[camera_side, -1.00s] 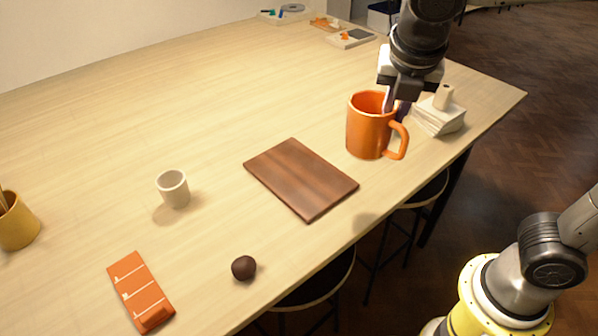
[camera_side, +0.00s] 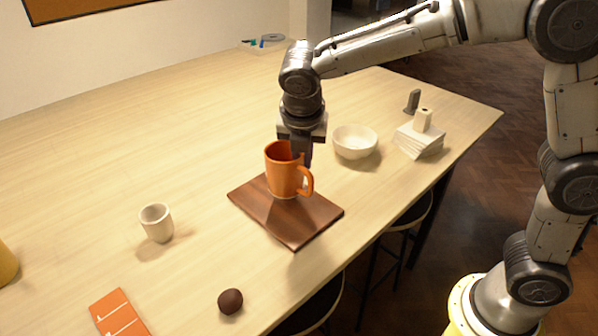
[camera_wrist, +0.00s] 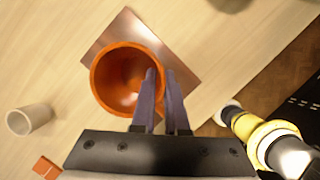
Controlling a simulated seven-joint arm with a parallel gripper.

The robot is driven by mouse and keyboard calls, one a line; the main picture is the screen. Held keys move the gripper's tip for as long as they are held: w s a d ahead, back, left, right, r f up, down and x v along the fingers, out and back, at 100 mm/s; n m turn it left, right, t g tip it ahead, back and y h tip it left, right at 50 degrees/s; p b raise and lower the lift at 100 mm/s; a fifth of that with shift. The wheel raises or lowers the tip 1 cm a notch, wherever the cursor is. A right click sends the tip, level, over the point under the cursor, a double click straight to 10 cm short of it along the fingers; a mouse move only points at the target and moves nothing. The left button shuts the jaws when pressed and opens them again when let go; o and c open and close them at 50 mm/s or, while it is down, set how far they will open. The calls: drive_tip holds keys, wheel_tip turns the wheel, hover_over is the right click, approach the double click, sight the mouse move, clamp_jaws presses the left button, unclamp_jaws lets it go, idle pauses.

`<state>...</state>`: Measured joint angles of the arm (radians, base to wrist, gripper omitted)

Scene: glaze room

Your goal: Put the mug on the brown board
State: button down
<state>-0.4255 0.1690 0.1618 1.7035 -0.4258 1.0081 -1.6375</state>
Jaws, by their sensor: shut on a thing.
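The orange mug (camera_side: 284,172) is upright over the far part of the brown board (camera_side: 287,222) in the side view. I cannot tell whether its base touches the board or is just above it. My gripper (camera_side: 302,158) is shut on the mug's wall at the rim, on the side near the handle. In the wrist view the mug (camera_wrist: 122,78) shows its open, empty inside, with one finger inside the rim and one outside. The board (camera_wrist: 178,60) shows around and behind it. The fingertips are partly hidden by the mug in the side view.
A white bowl (camera_side: 355,142) stands right of the board, near a stack of white tiles (camera_side: 418,141). A small white cup (camera_side: 156,222) stands left, and a dark ball (camera_side: 230,301) and an orange card (camera_side: 118,315) lie toward the front. The table's back left is clear.

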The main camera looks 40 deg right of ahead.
sight(299, 173)
drive_tip(key=shift+w+a+f, duration=0.1)
drive_tip(key=shift+w+f, duration=0.1)
drive_tip(key=shift+f, duration=0.8)
drive_tip(key=shift+w+f, duration=0.2)
drive_tip(key=shift+f, duration=0.75)
drive_tip(key=shift+f, duration=0.15)
drive_tip(key=c, duration=0.9)
unclamp_jaws()
drive_tip(key=shift+c, duration=0.2)
drive_tip(key=v, duration=1.2)
drive_tip(key=shift+r, duration=0.2)
